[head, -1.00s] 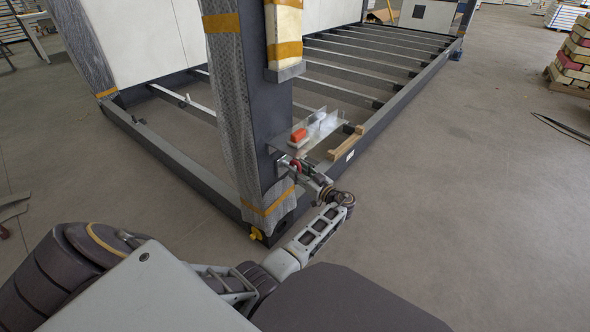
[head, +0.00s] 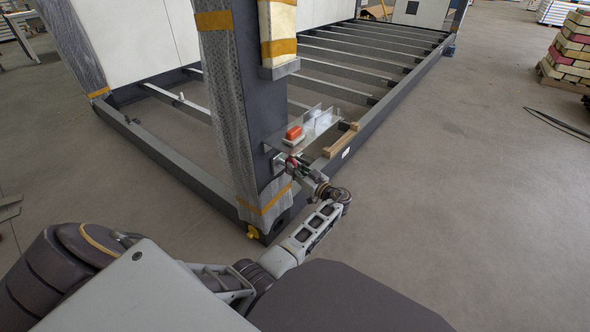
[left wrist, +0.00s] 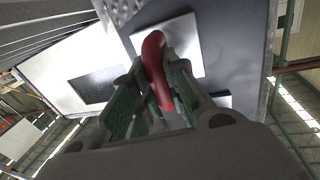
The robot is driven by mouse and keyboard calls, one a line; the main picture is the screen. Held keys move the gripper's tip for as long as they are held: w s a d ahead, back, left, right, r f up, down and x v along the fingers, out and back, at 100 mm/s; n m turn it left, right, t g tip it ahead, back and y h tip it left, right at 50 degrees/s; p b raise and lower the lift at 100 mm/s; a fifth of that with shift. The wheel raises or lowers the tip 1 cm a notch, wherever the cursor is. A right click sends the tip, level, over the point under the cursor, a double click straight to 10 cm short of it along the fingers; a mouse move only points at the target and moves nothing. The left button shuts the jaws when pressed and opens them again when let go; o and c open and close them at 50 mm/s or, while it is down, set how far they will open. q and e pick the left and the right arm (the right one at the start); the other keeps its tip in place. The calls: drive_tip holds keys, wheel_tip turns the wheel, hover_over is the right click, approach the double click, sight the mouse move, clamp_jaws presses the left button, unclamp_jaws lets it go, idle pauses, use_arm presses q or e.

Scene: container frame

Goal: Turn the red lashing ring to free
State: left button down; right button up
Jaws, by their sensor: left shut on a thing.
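The red lashing ring (left wrist: 155,62) shows large in the left wrist view, in front of a light plate (left wrist: 184,45) on the dark post. It runs between the green-padded fingers of my left gripper (left wrist: 152,97), which is shut on it. In the head view the ring (head: 290,166) is a small red spot low on the post, partly hidden by my left gripper (head: 297,170). The ring's exact turn angle is hard to tell there. My right gripper is not in view.
The wrapped corner post (head: 232,100) stands on the frame's base rail. A small shelf (head: 318,128) beside it holds an orange-red item (head: 294,133). A wooden block (head: 341,139) lies on the rail.

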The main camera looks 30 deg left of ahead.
use_arm(q)
drive_tip(key=shift+r+m, duration=0.1)
drive_tip(key=shift+m, duration=0.5)
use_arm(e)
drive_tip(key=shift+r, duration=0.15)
use_arm(q)
drive_tip(key=shift+m+h+p, duration=0.3)
drive_tip(key=shift+m+p, duration=0.4)
drive_tip(key=shift+m, duration=0.4)
drive_tip(key=shift+m+g+p, duration=0.5)
drive_tip(key=shift+m, duration=0.6)
drive_tip(key=m+p, duration=0.1)
drive_tip(key=m, duration=0.1)
drive_tip(key=shift+m+g+h+p, duration=0.3)
drive_tip(key=shift+m+h, duration=0.1)
drive_tip(key=m+p, duration=0.1)
drive_tip(key=m, duration=0.2)
drive_tip(key=shift+w+m+g+p, duration=0.1)
drive_tip(key=shift+m+g+p, duration=0.65)
drive_tip(key=shift+m+g, duration=0.15)
drive_tip(key=shift+m, duration=1.1)
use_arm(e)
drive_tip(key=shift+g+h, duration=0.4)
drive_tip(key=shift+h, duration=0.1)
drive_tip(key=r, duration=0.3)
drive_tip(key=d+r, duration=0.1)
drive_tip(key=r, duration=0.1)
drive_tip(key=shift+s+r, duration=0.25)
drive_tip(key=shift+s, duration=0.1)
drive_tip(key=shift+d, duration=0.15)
